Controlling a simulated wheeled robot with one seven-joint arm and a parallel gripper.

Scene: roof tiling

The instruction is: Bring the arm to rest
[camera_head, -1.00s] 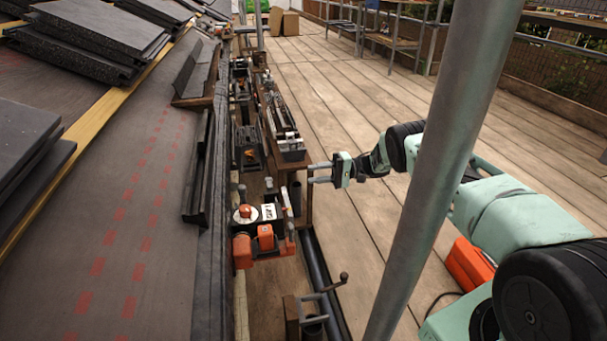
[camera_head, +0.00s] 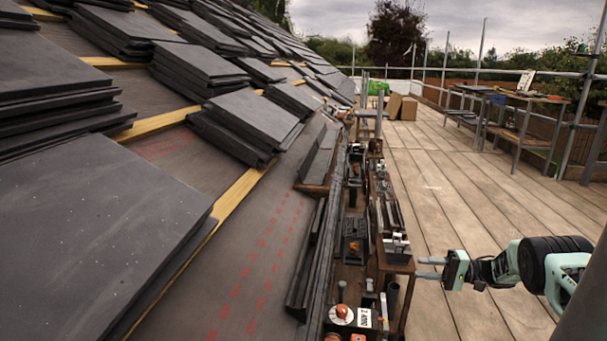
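My gripper (camera_head: 422,267) is at the lower right, over the plank walkway beside the long tool bench. Its two grey fingers point left, with a gap between them and nothing held. The fingertips are close to the near end of the bench in the picture; I cannot tell whether they touch it. My mint-green and black arm reaches in from the right edge. Part of it is hidden behind a dark out-of-focus pole at the lower right corner.
A tool bench (camera_head: 381,230) runs along the roof edge. Stacks of dark slates (camera_head: 245,120) lie on battens at the left. An orange-topped item (camera_head: 341,311) stands at the bottom. Work tables (camera_head: 520,97) and cardboard boxes (camera_head: 402,107) are farther back. The plank walkway (camera_head: 455,190) is mostly clear.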

